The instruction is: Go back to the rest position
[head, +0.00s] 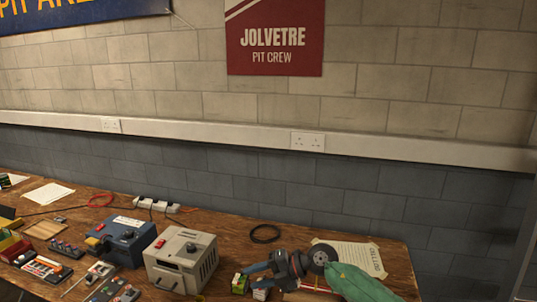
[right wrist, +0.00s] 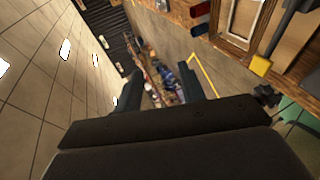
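My right gripper (head: 250,276) is at the lower middle of the head view, over the front right part of the wooden workbench (head: 225,222). Its dark arm and green sleeve come in from the right. In the right wrist view the two fingers of the right gripper (right wrist: 159,88) stand well apart with nothing between them. A small green and yellow block (head: 239,284) shows beside the fingertips in the head view; I cannot tell its distance from them. My left gripper is in neither view.
A grey charger box (head: 185,270) stands left of the right gripper, and a blue charger box (head: 128,248) further left. Several battery packs (head: 45,267) lie at the left. A black cable loop (head: 265,233) and a paper sheet (head: 358,254) lie behind the gripper.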

